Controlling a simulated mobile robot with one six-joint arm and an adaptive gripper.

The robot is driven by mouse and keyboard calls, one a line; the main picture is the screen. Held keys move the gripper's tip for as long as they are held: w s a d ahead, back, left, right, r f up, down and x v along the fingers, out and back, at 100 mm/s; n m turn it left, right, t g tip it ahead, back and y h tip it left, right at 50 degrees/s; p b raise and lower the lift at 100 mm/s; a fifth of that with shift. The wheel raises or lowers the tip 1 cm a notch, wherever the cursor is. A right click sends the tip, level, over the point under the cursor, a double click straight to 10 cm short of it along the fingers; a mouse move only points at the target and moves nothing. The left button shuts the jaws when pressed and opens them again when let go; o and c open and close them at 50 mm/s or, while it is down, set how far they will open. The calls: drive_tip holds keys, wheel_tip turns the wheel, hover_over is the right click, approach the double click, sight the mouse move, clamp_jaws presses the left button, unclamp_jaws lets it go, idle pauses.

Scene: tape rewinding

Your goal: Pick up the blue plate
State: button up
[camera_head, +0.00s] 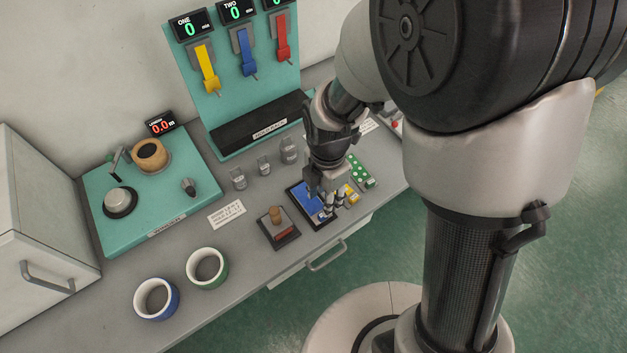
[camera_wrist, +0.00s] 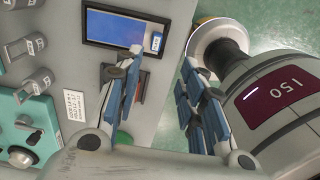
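A flat blue rectangle (camera_head: 305,198) lies in a dark-framed tray on the counter, partly hidden by my gripper. It also shows in the wrist view (camera_wrist: 112,28), at the top. A small blue piece with a white mark (camera_wrist: 156,42) sits at the right edge of this tray. I cannot tell which of the two is the blue plate. My gripper (camera_head: 326,208) is above the right part of the tray. In the wrist view, the fingers of my gripper (camera_wrist: 161,60) are apart with nothing between them. Contact with the counter cannot be told.
Yellow pieces (camera_head: 351,195) and a green-dotted card (camera_head: 362,172) lie to the right. Grey weights (camera_head: 264,166) stand behind.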

sight(314, 207)
wheel_tip(314, 207, down, 5)
drive_tip(key=shift+r+b, duration=0.1)
drive_tip(key=shift+b, duration=0.55)
drive_tip(key=shift+w+f+b, duration=0.25)
drive_tip(key=shift+f+b, duration=0.35)
drive_tip(key=shift+f, duration=0.9)
drive_tip(key=shift+w+f+b, duration=0.2)
drive_tip(key=shift+f+b, duration=0.35)
drive_tip(key=shift+f, duration=0.95)
drive_tip(key=shift+r, duration=0.1)
clamp_jaws()
